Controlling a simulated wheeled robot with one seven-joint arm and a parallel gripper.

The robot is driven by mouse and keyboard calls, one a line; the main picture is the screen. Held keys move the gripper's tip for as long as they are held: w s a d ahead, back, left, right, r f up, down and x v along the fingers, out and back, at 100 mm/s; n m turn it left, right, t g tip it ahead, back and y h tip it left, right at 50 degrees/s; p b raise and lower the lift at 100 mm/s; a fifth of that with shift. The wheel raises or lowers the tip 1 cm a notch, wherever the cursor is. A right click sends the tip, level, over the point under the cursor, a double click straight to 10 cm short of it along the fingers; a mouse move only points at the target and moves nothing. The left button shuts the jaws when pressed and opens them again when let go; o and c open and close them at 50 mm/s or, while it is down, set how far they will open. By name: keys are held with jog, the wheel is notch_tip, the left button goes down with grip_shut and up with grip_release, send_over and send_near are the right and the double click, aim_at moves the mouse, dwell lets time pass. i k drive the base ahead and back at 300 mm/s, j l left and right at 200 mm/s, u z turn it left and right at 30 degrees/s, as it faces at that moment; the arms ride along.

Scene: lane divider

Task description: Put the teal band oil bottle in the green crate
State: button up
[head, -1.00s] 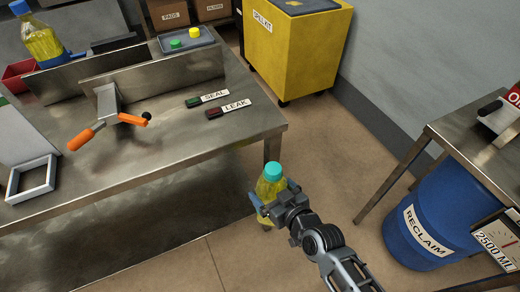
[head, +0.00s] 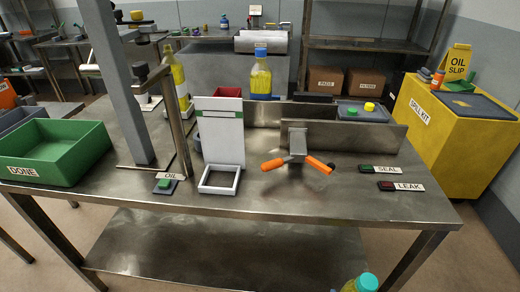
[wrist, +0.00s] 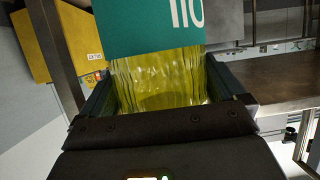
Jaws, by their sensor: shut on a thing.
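The teal band oil bottle (head: 362,284) shows at the bottom edge of the head view, with only its teal cap and a bit of the top in sight. In the wrist view the bottle (wrist: 160,80), with yellow oil and a teal label band, fills the space between the fingers. My gripper (wrist: 168,95) is shut on it; in the head view the gripper is out of frame. The bottle is in front of the table, apart from it. The green crate (head: 58,155), marked DONE, sits at the table's left end. Its visible inside looks empty.
The steel table (head: 300,200) lies between bottle and back area. A grey post (head: 118,80), a white framed stand (head: 222,135), an orange-handled clamp (head: 297,155) and a blue-banded bottle (head: 261,75) stand on it. A yellow spill kit bin (head: 445,130) is at right.

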aim_at(50, 149)
jog(key=j, duration=1.15)
jog(key=k+j, duration=0.15)
jog(key=j, duration=2.1)
jog(key=k, duration=0.05)
